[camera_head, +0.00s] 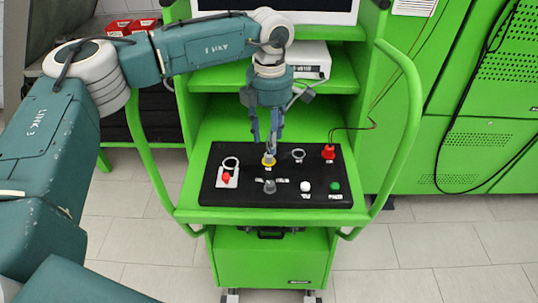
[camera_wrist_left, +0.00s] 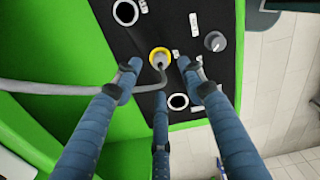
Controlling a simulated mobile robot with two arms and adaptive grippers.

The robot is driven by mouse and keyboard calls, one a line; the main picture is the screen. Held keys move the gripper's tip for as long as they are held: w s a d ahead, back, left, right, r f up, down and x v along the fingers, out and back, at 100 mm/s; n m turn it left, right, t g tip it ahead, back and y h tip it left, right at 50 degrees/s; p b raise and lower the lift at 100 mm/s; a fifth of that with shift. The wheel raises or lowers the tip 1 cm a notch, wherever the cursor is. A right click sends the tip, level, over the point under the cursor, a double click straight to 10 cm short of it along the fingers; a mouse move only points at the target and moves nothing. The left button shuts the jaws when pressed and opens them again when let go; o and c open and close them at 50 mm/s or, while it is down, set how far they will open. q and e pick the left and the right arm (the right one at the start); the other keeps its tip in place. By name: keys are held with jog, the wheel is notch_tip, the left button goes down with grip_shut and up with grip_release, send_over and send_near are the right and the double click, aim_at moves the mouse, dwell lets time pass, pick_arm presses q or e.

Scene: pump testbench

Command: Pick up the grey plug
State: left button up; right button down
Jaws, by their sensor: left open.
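The grey plug (camera_wrist_left: 160,60) sits in a yellow-ringed socket (camera_head: 269,161) on the black panel (camera_head: 208,188). A grey cable (camera_wrist_left: 90,88) runs from the plug to the left in the left wrist view. My left gripper (camera_head: 267,138) points down just above the socket. In the left wrist view, the fingers of my left gripper (camera_wrist_left: 160,72) are spread around the plug, open and apart from it. The plug is small and partly hidden by the fingers in the head view. My right gripper is out of view.
The panel also carries a red plug (camera_head: 329,152) with a cable, a red switch (camera_head: 226,178), a grey knob (camera_head: 270,187), a white button (camera_head: 305,187), a green button (camera_head: 335,186) and empty ring sockets (camera_head: 298,155). Green rails (camera_head: 412,110) flank the bench. A shelf (camera_head: 335,80) stands behind.

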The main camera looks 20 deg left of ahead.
aim_at(269, 159)
pick_arm(q)
jog(key=shift+f, duration=0.4)
notch_tip(269, 159, down, 5)
jog(key=p, duration=0.3)
jog(key=shift+f, duration=0.25)
grip_shut()
